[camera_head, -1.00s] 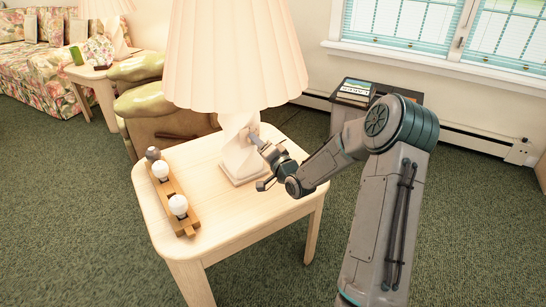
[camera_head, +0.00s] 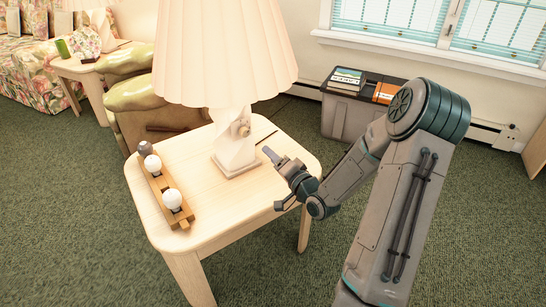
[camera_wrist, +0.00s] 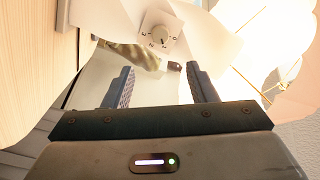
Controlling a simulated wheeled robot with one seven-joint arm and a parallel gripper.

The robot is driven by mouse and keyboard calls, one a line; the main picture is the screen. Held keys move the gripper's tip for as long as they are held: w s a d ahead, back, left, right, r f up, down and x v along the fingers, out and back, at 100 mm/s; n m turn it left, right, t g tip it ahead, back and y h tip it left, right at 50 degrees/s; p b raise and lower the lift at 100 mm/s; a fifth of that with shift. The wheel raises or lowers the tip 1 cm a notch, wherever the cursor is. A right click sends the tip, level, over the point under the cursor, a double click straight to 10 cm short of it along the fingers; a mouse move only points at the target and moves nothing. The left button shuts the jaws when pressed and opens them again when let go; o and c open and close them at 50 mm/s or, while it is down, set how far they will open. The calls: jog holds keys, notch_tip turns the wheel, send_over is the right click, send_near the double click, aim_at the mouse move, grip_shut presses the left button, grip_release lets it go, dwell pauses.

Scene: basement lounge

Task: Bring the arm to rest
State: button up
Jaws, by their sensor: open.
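My gripper (camera_head: 275,180) is open and empty over the right part of the light wooden side table (camera_head: 225,225). Its two fingers also show apart in the wrist view (camera_wrist: 160,88), with nothing between them. A table lamp (camera_head: 235,150) with a white twisted base and a pleated cream shade stands on the table, left of my gripper and apart from it. In the wrist view a dial (camera_wrist: 159,36) with markings shows on the lamp base, beyond the fingertips. The lampshade (camera_wrist: 285,50) looks bright there.
A wooden holder (camera_head: 184,219) with two white bulbs and a grey one lies on the table's left side. A grey bin (camera_head: 345,117) with books on top stands behind, by the wall. A green cushioned armchair (camera_head: 130,95) is at the back left. Carpet is clear at front right.

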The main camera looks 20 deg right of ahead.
jog(key=s+a+r+n+g+h+p, duration=0.1)
jog(key=s+r+n+g+h+p, duration=0.25)
jog(key=r+p, duration=0.3)
jog(key=s+a+r+n+g+h+p, duration=0.1)
jog(key=s+r+n+g+h+p, duration=0.2)
jog(key=r+g+p, duration=0.4)
jog(key=s+a+r+n+g+p, duration=0.1)
jog(key=s+r+p, duration=0.3)
jog(key=s+r, duration=0.5)
jog(key=s+a+r+n+g+p, duration=0.1)
jog(key=s+a+r+g+p, duration=0.2)
jog(key=s+r, duration=0.5)
jog(key=s+a+y+p, duration=0.1)
jog(key=s+p, duration=0.1)
jog(key=s, duration=0.2)
jog(key=shift+a+r, duration=0.3)
jog(key=shift+r, duration=0.05)
